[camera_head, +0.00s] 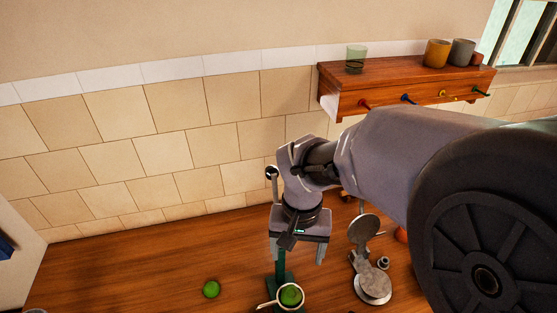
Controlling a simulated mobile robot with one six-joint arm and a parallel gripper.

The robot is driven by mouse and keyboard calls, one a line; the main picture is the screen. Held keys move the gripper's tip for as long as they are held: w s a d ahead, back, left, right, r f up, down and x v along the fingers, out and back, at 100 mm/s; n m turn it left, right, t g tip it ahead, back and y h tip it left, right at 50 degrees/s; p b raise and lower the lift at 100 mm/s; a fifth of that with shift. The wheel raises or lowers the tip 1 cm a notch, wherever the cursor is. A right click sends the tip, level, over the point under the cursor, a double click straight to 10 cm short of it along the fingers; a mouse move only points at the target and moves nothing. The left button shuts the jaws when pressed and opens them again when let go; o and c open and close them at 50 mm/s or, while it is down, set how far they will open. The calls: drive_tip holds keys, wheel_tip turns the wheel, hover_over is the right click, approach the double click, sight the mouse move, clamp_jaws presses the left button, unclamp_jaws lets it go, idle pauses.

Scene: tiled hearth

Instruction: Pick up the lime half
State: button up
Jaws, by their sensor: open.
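A round green lime piece (211,289) lies on the wooden counter at the lower left of my gripper. A second green piece (291,295) sits inside a pale ring-shaped holder on a dark green stand (281,268) at the bottom of the view. I cannot tell from their shapes which is a half. My gripper (297,256) points down with its two fingers apart and nothing seen between them. It appears above and in front of the stand in the picture; the gap in depth is unclear.
A metal hinged press with round plates (372,287) stands right of my gripper, with a small metal piece (383,263) beside it. A wall shelf (400,80) holds a green glass (356,58) and several cups. The wooden counter (120,270) is clear at left.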

drive_tip(key=b, duration=0.1)
hover_over(291, 291)
wheel_tip(291, 291, down, 4)
wheel_tip(291, 291, down, 14)
drive_tip(key=b, duration=0.3)
drive_tip(key=shift+r+b, duration=0.2)
drive_tip(key=shift+b, duration=0.1)
drive_tip(key=shift+r, duration=0.1)
drive_tip(key=shift+c, duration=0.2)
